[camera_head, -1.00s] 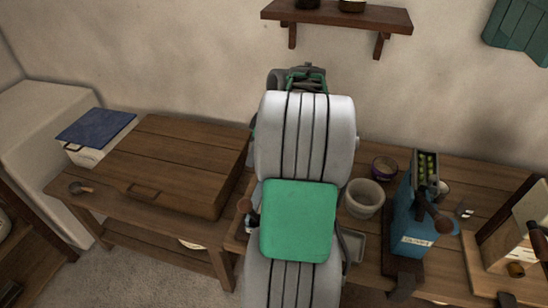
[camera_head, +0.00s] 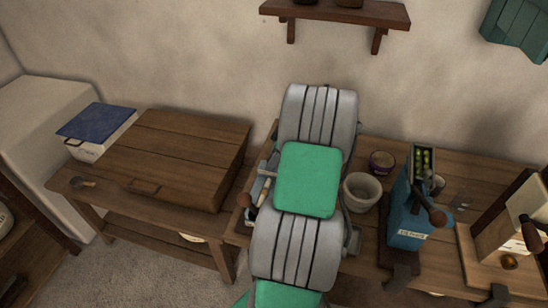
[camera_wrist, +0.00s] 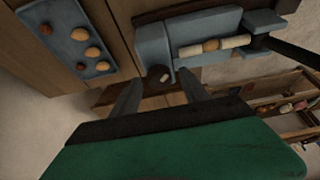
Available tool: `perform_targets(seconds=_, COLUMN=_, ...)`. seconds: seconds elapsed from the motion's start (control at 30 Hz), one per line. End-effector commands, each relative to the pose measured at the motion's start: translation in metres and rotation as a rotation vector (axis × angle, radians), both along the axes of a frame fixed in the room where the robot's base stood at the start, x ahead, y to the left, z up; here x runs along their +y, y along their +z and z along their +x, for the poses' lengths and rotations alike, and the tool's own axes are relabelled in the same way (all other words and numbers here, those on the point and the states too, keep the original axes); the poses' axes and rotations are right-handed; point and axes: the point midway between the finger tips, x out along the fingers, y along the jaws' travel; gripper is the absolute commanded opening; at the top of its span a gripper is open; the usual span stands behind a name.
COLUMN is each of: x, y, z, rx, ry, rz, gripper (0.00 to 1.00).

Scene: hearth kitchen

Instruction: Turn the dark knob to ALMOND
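A dark round knob (camera_wrist: 157,76) with a pale mark sits on the near side of a grey-blue device (camera_wrist: 212,38) in the wrist view. The device has a trough holding white and tan pieces. No ALMOND label is readable. My gripper (camera_wrist: 159,88) is open, its two grey fingers apart, with the knob showing between and just beyond the fingertips. I cannot tell whether either finger touches the knob. In the head view my arm hides the gripper and the knob; part of a greyish device (camera_head: 264,186) shows at the arm's left edge.
A blue tray (camera_wrist: 55,12) with several nuts lies left in the wrist view; a wooden box (camera_wrist: 300,125) with small items is at right. In the head view a grey bowl (camera_head: 361,192), a labelled blue machine (camera_head: 404,222) and a large wooden box (camera_head: 175,150) flank my arm.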

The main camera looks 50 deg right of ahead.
Motion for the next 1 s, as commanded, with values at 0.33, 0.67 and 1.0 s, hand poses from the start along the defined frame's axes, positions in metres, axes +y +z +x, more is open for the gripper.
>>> perform_targets(seconds=0.33, x=-0.0001, y=0.0004, z=-0.0001, rx=0.000, ry=-0.001, rz=0.000, gripper=0.23)
perform_targets(seconds=0.67, x=0.0000, y=0.0005, z=-0.0001, rx=0.000, ry=-0.001, rz=0.000, gripper=0.00)
perform_targets(seconds=1.0, x=0.0002, y=0.0000, z=0.0000, rx=-0.001, ry=-0.033, rz=-0.001, gripper=0.00)
